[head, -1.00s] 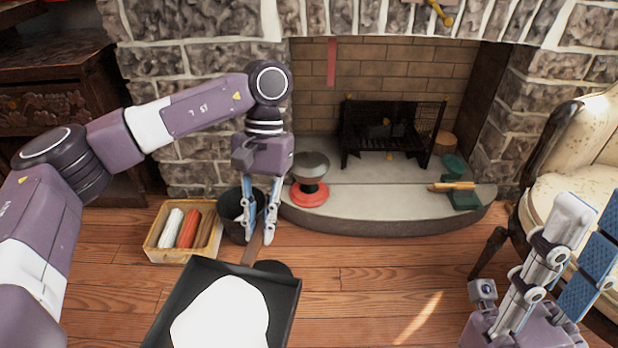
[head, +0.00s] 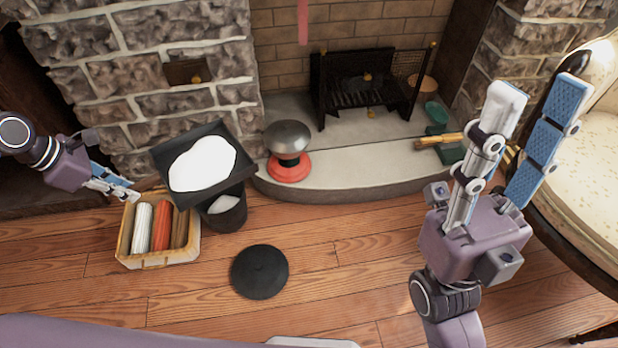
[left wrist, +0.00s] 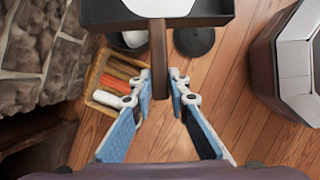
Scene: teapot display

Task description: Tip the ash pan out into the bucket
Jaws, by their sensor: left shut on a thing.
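The ash pan (head: 219,148) is a black square pan with a white heap of ash (head: 203,166) in it. In the head view it is up and partly over the dark bucket (head: 228,214), which has pale stuff inside. My left gripper (head: 134,191) is shut on the pan's brown handle, left of the pan. In the left wrist view the handle (left wrist: 158,75) runs between the fingers up to the pan (left wrist: 215,10). The pan looks about level, with the ash still in it. My right gripper (head: 520,130) is open and empty, in the air at the right.
A wooden crate (head: 160,260) with several rolls stands left of the bucket. A round black lid (head: 259,272) lies on the floor. A red-based metal object (head: 290,168) stands on the hearth. A chair (head: 575,175) is at the right.

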